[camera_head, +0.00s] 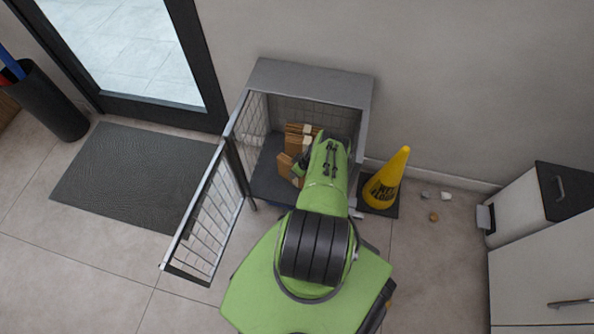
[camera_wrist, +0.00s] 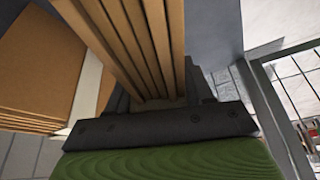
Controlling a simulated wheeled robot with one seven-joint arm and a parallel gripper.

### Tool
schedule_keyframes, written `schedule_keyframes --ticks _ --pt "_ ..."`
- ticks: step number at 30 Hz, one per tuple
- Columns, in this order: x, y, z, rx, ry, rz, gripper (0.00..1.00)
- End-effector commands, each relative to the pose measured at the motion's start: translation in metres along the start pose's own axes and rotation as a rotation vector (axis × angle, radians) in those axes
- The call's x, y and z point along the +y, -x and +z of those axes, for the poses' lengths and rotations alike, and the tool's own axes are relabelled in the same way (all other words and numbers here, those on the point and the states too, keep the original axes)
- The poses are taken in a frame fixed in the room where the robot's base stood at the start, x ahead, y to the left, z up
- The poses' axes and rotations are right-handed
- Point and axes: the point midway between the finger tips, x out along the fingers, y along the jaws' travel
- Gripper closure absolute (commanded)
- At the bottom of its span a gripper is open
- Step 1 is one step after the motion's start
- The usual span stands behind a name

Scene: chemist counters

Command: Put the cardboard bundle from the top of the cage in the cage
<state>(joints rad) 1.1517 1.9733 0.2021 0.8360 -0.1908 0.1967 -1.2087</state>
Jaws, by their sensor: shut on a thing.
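The cage (camera_head: 362,122) stands against the wall with a grey top panel (camera_head: 310,82), which is bare. Its mesh door (camera_head: 205,215) is swung open to the left. My arm reaches through the open front, and my gripper (camera_wrist: 158,103) is inside the cage. It is shut on a brown cardboard bundle (camera_wrist: 135,35), whose stacked sheet edges fill the upper middle of the wrist view. Another cardboard bundle (camera_wrist: 38,55) with a white band lies close on the left. In the head view, cardboard bundles (camera_head: 298,130) show inside the cage; my arm partly hides them and the fingertips.
A yellow cone (camera_head: 386,182) stands just right of the cage, with small litter (camera_head: 434,216) beyond it. White cabinets (camera_head: 545,260) are at the right. A dark doormat (camera_head: 130,175) lies left of the open door, and a black bin (camera_head: 50,100) stands far left.

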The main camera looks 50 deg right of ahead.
Motion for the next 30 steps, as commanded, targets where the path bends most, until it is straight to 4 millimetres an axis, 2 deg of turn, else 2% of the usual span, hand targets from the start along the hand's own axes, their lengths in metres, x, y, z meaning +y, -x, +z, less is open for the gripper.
schedule_keyframes --ticks 2,3,8,18,20,27,30 --pt "0.000 -0.002 0.000 0.001 0.001 0.001 0.96" --pt "0.000 -0.002 0.001 0.000 0.000 0.001 0.47" --pt "0.000 -0.002 0.001 0.000 0.000 0.000 0.23" --pt "0.000 0.002 -0.001 0.001 0.000 0.000 0.23" --pt "0.001 0.015 -0.002 0.000 0.000 0.001 0.23" --pt "0.001 0.083 -0.003 -0.002 0.000 0.001 0.23" --pt "0.001 0.104 -0.002 -0.001 -0.001 0.001 0.23"
